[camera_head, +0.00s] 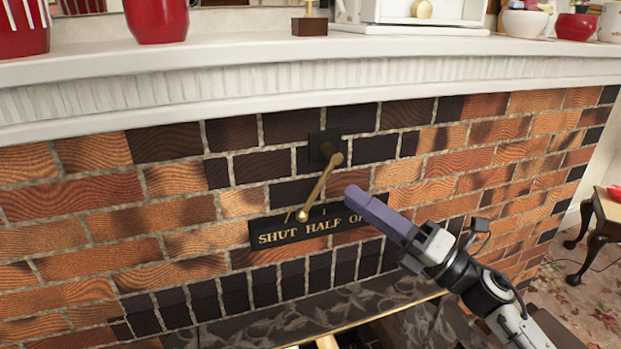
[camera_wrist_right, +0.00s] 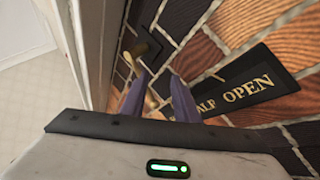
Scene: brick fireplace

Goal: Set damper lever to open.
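The brass damper lever (camera_head: 321,185) hangs from a dark square mount (camera_head: 324,144) on the brick wall. It slants down and left, its tip at the top edge of the dark plaque (camera_head: 262,228), between SHUT and HALF. OPEN is partly covered in the head view but readable in the wrist view (camera_wrist_right: 248,90). My right gripper (camera_head: 354,193) has purple fingers, right of the lever and apart from it in the head view. The wrist view shows a gap between its fingers (camera_wrist_right: 160,82), with some brass visible near them; contact cannot be told. My left gripper is out of view.
A white mantel (camera_head: 250,88) runs above the lever, carrying red pots (camera_head: 157,18), a small brass-topped block (camera_head: 309,26) and bowls. The dark stone hearth surround (camera_head: 270,328) lies below. A wooden stool (camera_head: 604,220) stands at the right.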

